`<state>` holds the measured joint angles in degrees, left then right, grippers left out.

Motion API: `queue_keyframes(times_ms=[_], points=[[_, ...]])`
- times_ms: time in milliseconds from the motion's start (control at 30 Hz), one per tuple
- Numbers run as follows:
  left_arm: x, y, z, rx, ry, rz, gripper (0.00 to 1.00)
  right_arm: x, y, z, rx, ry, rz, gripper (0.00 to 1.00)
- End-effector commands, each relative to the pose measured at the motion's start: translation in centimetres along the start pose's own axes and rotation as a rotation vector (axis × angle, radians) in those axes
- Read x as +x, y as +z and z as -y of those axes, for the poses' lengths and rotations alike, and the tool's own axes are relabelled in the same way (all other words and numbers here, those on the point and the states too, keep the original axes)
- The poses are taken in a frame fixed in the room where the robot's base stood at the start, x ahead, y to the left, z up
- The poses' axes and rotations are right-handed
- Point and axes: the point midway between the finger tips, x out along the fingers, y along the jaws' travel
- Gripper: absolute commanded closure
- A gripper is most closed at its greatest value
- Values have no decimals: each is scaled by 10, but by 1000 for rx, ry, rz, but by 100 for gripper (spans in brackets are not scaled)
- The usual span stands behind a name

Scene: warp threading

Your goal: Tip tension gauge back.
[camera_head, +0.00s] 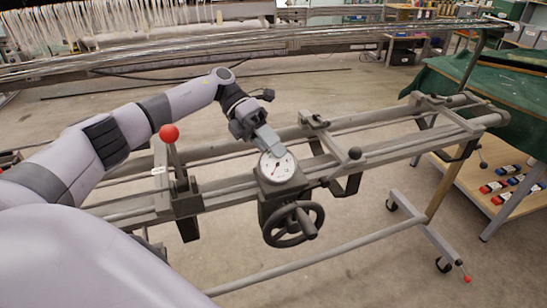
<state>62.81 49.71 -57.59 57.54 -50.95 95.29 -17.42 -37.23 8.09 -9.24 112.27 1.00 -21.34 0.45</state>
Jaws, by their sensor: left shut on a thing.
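The tension gauge (279,168) has a round white dial with a red mark. It sits on the grey rail frame, above a dark handwheel (293,223). My left gripper (271,150) reaches down to the upper edge of the dial from the left. It is shut on the tension gauge, and its fingers cover part of the gauge's top edge. How the fingers grip behind the dial is hidden. My right gripper is not in view.
The grey rail frame (232,190) runs across the middle on castors. A lever with a red ball (169,133) stands left of the gauge; a dark knob (355,153) is on the right. A green-covered table (490,85) stands at right. Floor in front is clear.

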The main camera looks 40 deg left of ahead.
Motion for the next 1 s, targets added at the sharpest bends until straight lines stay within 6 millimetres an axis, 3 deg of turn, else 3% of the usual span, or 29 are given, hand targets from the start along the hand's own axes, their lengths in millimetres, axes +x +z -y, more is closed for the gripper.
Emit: queue_keyframes(times_ms=[500,533,600,1000], points=[[-3,2,-2,-27,-66,7,94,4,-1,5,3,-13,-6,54],[-3,2,-2,-27,-66,7,60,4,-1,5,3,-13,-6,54],[-3,2,-2,-27,-66,6,43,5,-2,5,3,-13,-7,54],[-8,2,-3,-27,-66,4,43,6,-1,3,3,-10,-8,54]])
